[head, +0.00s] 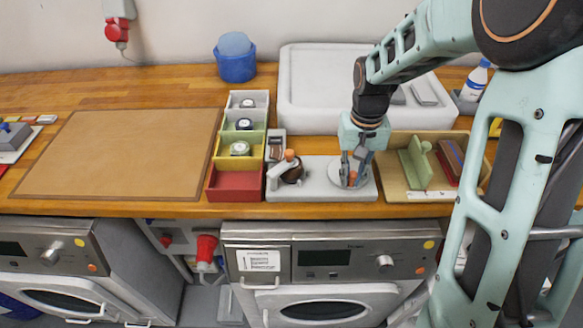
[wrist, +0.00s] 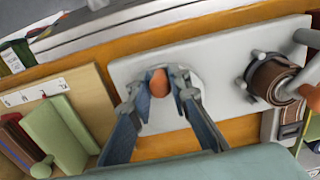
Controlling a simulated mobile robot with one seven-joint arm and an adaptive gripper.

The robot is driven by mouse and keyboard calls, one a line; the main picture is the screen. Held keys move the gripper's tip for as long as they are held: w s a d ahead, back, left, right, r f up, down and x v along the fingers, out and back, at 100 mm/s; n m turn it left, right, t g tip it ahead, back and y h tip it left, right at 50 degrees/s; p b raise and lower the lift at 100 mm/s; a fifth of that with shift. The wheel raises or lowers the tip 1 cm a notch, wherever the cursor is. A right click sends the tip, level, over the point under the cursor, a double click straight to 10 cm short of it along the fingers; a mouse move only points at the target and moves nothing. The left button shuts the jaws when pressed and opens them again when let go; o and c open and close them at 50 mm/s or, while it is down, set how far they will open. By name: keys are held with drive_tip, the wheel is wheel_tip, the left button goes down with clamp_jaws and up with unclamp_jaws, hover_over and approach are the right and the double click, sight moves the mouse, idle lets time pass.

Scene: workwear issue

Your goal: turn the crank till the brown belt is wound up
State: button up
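A grey base plate (head: 318,188) on the bench carries the winder. The brown belt (head: 292,174) is a coil at its left end, beside a white arm with an orange knob (head: 290,155). A pale round disc with an orange crank knob (head: 352,178) is at the plate's right end. My gripper (head: 352,172) points down there, its fingers apart on either side of the knob. In the wrist view the knob (wrist: 159,82) sits between the fingertips, with small gaps visible.
Left of the plate is a row of coloured boxes (head: 236,180). Right of it is a wooden tray (head: 393,183) with a green upright block (head: 416,165). A white sink (head: 300,105) and a blue tub (head: 236,66) stand behind. A brown mat (head: 115,150) lies clear at left.

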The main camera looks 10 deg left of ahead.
drive_tip(key=shift+c, duration=1)
